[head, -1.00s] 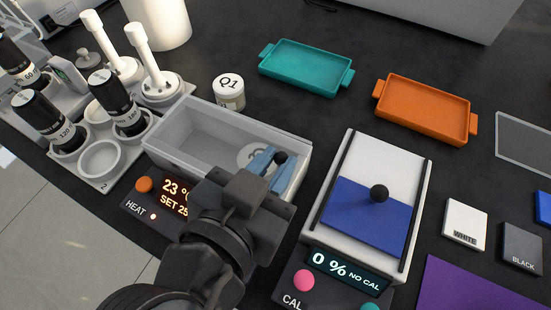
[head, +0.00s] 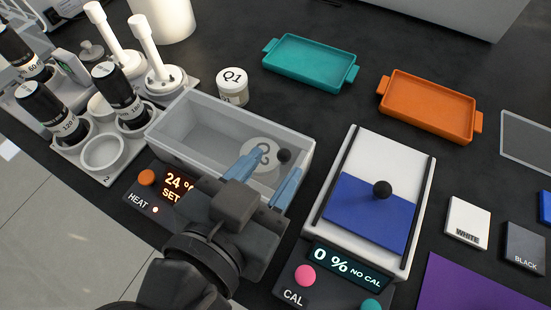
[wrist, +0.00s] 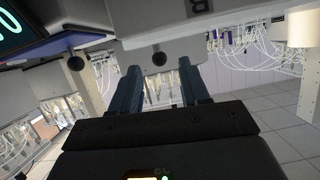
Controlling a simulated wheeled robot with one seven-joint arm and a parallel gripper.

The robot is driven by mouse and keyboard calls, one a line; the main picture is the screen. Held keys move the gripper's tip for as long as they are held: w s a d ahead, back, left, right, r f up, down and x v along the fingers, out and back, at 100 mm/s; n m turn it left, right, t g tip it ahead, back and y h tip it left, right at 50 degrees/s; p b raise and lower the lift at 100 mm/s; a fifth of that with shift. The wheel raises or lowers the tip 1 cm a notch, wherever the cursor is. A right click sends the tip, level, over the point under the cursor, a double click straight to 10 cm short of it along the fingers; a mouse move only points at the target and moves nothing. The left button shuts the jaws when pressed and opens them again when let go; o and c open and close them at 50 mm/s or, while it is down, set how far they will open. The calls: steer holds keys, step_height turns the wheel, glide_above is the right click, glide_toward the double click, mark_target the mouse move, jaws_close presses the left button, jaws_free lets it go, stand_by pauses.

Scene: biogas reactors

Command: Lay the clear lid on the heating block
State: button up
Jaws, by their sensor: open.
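The heating block (head: 170,153) is a pale grey open-looking box with a HEAT panel at its front left. A black round knob (head: 283,156) shows over the block's right part, and in the wrist view (wrist: 158,59). It seems to belong to the clear lid; the clear sheet itself is hard to make out, so I cannot tell exactly how it sits. My gripper (head: 277,161) is open, its blue fingers apart on either side of the knob, with gaps in the wrist view (wrist: 158,80). My gripper and wrist hide the block's front right.
A white slide unit (head: 400,160) with a blue plate and black knob stands close on the right. A labelled jar (head: 232,88) and teal tray (head: 310,62) lie behind. A bottle rack (head: 70,150) is left. A clear pale-rimmed panel (head: 525,140) lies far right.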

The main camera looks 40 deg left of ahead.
steer(key=v, duration=0.9)
steer(key=shift+s+r, duration=0.2)
steer(key=shift+s, duration=0.1)
